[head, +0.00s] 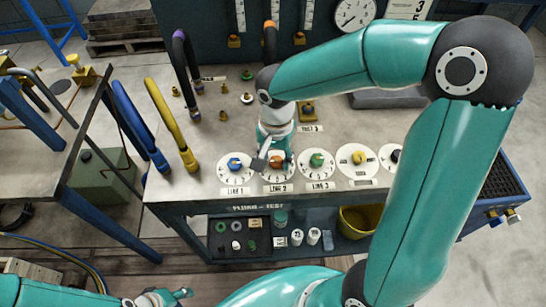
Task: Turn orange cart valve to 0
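The orange valve (277,161) sits on a white round dial on the cart top, above the label LINE 2. Its pointer and most of the dial's marks are hidden or too small to read. My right gripper (272,161) reaches down over this dial from above, with one finger left of the orange knob and another part by its right side. I cannot tell whether it touches or grips the knob. My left gripper (181,295) is low at the bottom left, away from the cart, and its opening is unclear.
Blue (236,163), green (317,160) and yellow (359,158) valves flank the orange one closely. Yellow (172,125) and blue (139,122) curved hoses stand at the left. A yellow bucket (357,221) and small items are on the lower shelf.

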